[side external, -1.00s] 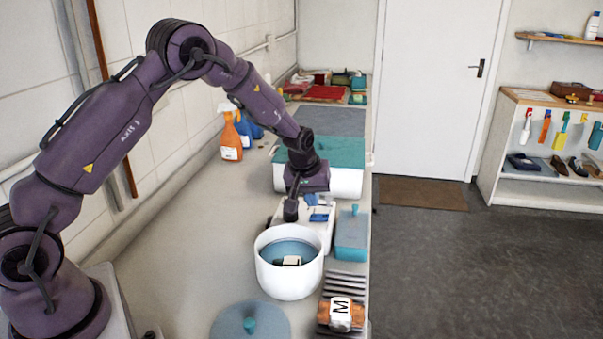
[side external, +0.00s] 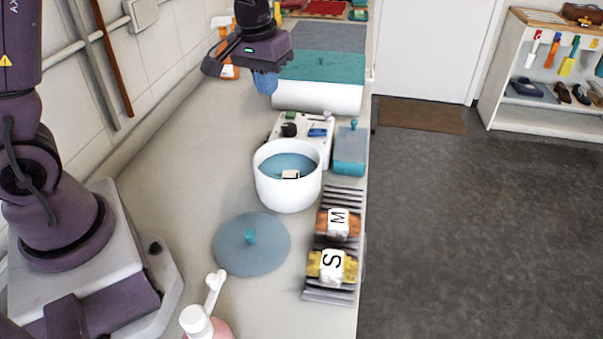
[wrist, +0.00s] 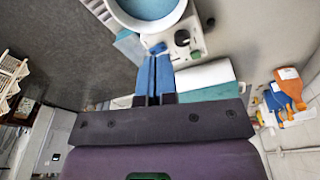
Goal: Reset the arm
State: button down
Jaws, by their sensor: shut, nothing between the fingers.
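My gripper (side external: 265,83) has blue fingers and is raised above the counter, near the white box with the teal lid. It is empty. In the wrist view its two blue fingers (wrist: 153,77) lie side by side, closed together. My gripper is apart from the white pot (side external: 287,195), which stands on the counter nearer the camera.
A white device with knobs (side external: 290,127), a teal box (side external: 350,150) and the teal-lidded white box (side external: 318,95) stand behind the pot. A blue round lid (side external: 240,258), a striped rack (side external: 329,296) with lettered blocks and a white pump (side external: 200,318) are in front. Orange bottles (wrist: 290,86) stand by the wall.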

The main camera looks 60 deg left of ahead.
jog(key=s+d+r+m+t, duration=0.2)
jog(key=s+r, duration=0.3)
jog(key=s, duration=0.4)
jog(key=s+d+r+m+t, duration=0.1)
jog(key=s+d+r+m, duration=0.2)
jog(key=s, duration=0.6)
notch_tip(320, 180, up, 3)
jog(key=shift+d+f+t, duration=0.1)
jog(key=shift+d+t, duration=0.3)
jog(key=shift+d, duration=0.85)
